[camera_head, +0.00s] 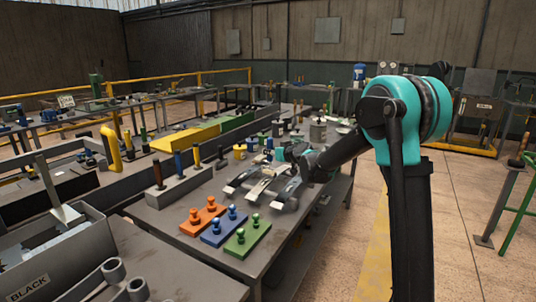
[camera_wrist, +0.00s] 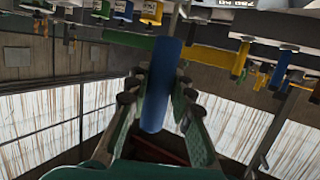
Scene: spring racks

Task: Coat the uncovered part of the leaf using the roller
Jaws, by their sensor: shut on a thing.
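My gripper (camera_wrist: 158,90) is shut on a blue handle (camera_wrist: 157,100), which stands between the green fingers in the wrist view. The handle looks like the roller's. Its far end runs to the top of that view, and I cannot make out the roller head. In the head view my teal and black arm reaches left over the bench, and the arm and clutter make my fingers hard to pick out. Several grey leaf-like pieces (camera_head: 262,186) lie on the bench below the end of my arm. I cannot tell which part of a leaf is coated.
Orange (camera_head: 203,215), blue (camera_head: 224,227) and green (camera_head: 247,239) blocks with pegs sit at the bench's front. A grey block (camera_head: 180,187) holds upright handles to the left. A grey bin marked BLACK (camera_head: 60,255) stands front left. The floor at right is fairly open.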

